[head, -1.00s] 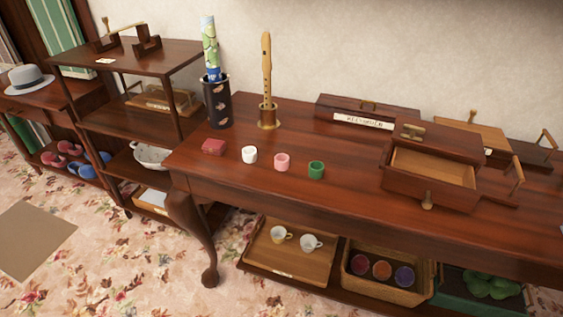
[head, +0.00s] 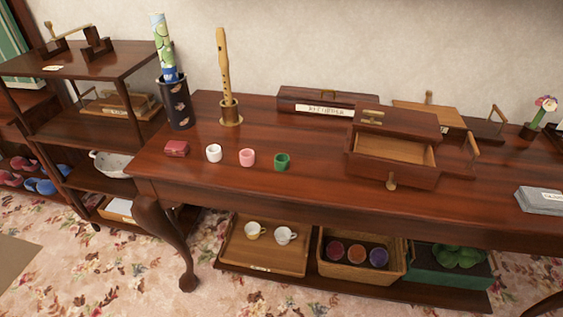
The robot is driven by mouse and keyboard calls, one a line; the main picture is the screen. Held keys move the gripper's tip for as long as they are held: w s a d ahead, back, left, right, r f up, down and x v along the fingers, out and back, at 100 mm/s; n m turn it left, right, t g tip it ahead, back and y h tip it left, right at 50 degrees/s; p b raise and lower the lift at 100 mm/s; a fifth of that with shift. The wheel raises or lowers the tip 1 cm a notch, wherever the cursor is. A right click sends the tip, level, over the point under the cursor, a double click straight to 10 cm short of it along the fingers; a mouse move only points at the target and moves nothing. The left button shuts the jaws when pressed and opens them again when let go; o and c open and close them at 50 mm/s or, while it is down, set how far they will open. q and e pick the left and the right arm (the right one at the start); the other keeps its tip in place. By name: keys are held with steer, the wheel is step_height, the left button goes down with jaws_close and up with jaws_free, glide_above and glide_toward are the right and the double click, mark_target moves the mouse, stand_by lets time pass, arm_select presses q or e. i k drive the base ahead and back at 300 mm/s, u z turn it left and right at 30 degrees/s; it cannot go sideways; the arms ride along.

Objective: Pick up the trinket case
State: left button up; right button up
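A larger wooden box (head: 396,143) with an open, empty-looking drawer stands farther right. Neither of my grippers shows in the head view.
Behind the red box stand a dark cylinder (head: 174,103) holding a patterned tube and a recorder (head: 223,70) on a stand. A labelled long case (head: 327,99) lies at the back. A grey box (head: 541,200) is at right. The table's front middle is clear.

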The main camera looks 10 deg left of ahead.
mark_target(175, 149)
steer(key=u, duration=2.8)
steer(key=i, duration=2.2)
steer(key=z, duration=2.85)
